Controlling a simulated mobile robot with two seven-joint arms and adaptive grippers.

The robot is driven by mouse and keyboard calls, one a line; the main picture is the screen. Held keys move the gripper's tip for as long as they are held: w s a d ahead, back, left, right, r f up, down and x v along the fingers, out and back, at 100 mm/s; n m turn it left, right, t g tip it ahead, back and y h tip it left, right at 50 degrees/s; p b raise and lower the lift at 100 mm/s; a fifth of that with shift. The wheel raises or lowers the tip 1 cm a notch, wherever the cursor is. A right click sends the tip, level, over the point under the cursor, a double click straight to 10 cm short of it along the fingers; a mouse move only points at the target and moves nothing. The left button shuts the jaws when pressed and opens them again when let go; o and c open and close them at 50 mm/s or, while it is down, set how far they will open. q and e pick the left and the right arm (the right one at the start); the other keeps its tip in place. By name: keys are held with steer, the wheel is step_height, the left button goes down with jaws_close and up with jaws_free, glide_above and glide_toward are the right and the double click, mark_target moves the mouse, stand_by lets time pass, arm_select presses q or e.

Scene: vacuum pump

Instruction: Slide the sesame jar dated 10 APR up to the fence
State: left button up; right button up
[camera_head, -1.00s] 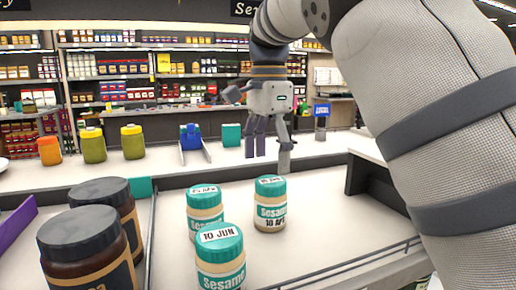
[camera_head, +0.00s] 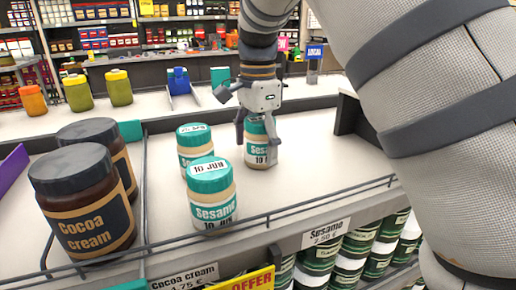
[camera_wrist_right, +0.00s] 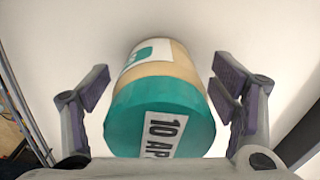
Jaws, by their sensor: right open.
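The sesame jar dated 10 APR (camera_head: 258,156) stands upright on the white shelf, with a teal lid. Its lid label reads 10 AP in the right wrist view (camera_wrist_right: 160,110), the rest cut off. My right gripper (camera_head: 257,128) is open above it, a finger on each side of the jar. In the wrist view (camera_wrist_right: 158,88) gaps show between both fingers and the jar. A low wire fence (camera_head: 268,219) runs along the shelf's front edge, apart from this jar. My left gripper is out of view.
A sesame jar dated 10 JUN (camera_head: 212,210) stands in front-left, close to the wire. Another sesame jar (camera_head: 194,155) stands left of my gripper. Two cocoa cream jars (camera_head: 85,200) stand beyond a wire divider. A dark block (camera_head: 350,115) stands at right.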

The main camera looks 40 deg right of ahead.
steer(key=shift+f, duration=0.65)
steer(key=c, duration=1.3)
